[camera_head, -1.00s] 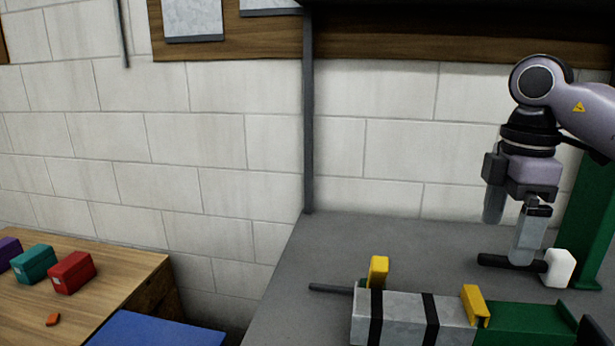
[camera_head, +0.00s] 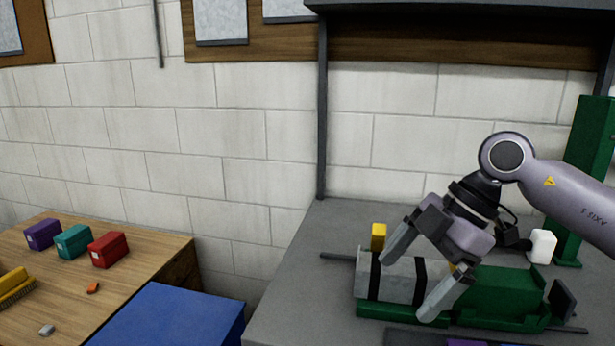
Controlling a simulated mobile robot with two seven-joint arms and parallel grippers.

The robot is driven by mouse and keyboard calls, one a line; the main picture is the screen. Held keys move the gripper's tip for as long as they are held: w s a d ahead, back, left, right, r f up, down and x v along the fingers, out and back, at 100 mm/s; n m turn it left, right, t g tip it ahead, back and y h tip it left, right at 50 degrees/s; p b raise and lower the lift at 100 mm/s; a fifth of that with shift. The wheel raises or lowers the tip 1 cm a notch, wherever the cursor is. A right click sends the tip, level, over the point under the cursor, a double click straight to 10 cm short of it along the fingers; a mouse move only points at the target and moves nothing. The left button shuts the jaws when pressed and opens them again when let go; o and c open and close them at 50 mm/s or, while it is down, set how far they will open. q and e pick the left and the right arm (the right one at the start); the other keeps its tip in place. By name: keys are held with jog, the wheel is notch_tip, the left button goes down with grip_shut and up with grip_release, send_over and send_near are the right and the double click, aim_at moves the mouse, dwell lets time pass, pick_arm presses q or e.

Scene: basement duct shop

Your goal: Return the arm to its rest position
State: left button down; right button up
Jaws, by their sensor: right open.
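My right arm (camera_head: 575,195) comes in from the right over the grey bench. My right gripper (camera_head: 412,278) is open, tilted down to the left, its two fingers spread in front of a grey duct piece (camera_head: 398,282) with black bands. I see nothing between the fingers. I cannot tell whether they touch the duct piece, which they partly hide. The duct piece lies in a green fixture (camera_head: 498,292) with a yellow block (camera_head: 378,236) at its back. My left gripper is not in view.
A white block with a black handle (camera_head: 542,246) stands behind the fixture, near a green post (camera_head: 586,170). A grey upright (camera_head: 322,120) rises at the bench's back edge. Purple, teal and red boxes (camera_head: 108,250) sit on the wooden table (camera_head: 150,262); a blue surface (camera_head: 190,318) lies between.

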jog(key=s+a+r+n+t+y, duration=0.1)
jog(key=s+a+r+t+y, duration=0.15)
jog(key=a+y, duration=0.55)
jog(key=s+a+r+t+y, duration=0.1)
jog(key=s+a+r+y, duration=0.1)
jog(key=a+r+y, duration=0.35)
jog(key=w+d+f+m+t+h, duration=0.4)
jog(key=d+m+t+h, duration=0.15)
jog(key=m+t, duration=0.85)
jog(key=s+d+f+m+h, duration=0.1)
jog(key=d+f+m+h, duration=0.6)
jog(key=d+f+h, duration=0.45)
jog(key=s+d+f+g+h, duration=0.1)
jog(key=s+d+f+g, duration=0.2)
jog(key=s+f+g, duration=0.6)
jog(key=s+d+f+g+h, duration=0.2)
jog(key=s+f+g, duration=0.2)
jog(key=s+f, duration=0.9)
jog(key=w+a+f+n+t+y, duration=0.1)
jog(key=w+a+f+t+y, duration=0.1)
jog(key=w+f+t, duration=0.3)
notch_tip(320, 180, down, 3)
jog(key=shift+a+f+t, duration=0.1)
jog(key=shift+a+t, duration=0.25)
jog(key=shift+t, duration=0.4)
